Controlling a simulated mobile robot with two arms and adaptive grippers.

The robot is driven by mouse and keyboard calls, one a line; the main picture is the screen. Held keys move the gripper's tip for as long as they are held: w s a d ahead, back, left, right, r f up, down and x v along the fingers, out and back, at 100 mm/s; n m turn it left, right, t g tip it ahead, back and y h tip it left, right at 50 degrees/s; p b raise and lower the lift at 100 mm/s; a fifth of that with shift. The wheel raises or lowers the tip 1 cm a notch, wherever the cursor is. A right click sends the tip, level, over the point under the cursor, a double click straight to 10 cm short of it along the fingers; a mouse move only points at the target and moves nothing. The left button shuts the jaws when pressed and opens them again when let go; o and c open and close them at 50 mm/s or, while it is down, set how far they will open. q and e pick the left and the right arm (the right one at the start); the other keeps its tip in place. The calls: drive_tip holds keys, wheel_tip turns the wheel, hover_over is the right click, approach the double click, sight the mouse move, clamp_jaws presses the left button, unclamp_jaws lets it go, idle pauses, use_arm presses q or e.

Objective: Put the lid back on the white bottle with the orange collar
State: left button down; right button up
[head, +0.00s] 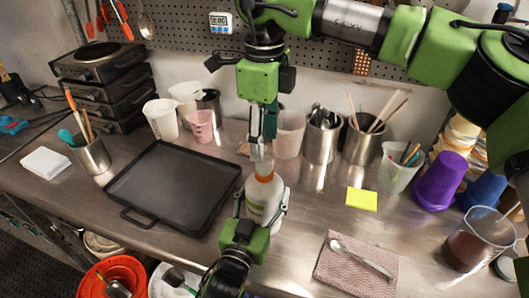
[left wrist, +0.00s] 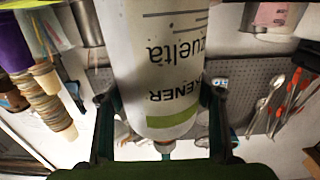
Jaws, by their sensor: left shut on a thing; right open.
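The white bottle (head: 262,199) stands upright near the front edge of the steel bench, with its orange collar (head: 264,170) at the top. My left gripper (head: 262,205) is shut on the bottle's body from the front, one finger on each side. The left wrist view shows the bottle (left wrist: 165,60) upside down, with print and a green band, between the fingers of my left gripper (left wrist: 162,115). My right gripper (head: 259,150) points down just above the collar, open. I cannot make out the lid apart from the fingertips, nor whether they touch the collar.
A black tray (head: 172,190) lies left of the bottle. Beakers and tool cups stand behind, including a steel cup (head: 321,140). A yellow note (head: 361,199), a cloth (head: 345,274) with a spoon, and a purple cup (head: 440,180) are to the right.

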wheel_tip(320, 180, up, 7)
drive_tip(key=shift+f, duration=0.2)
use_arm(q)
drive_tip(key=c, duration=0.6)
unclamp_jaws()
drive_tip(key=shift+s, duration=0.1)
drive_tip(key=v, duration=1.2)
drive_tip(key=shift+r, duration=0.1)
drive_tip(key=shift+r, duration=0.1)
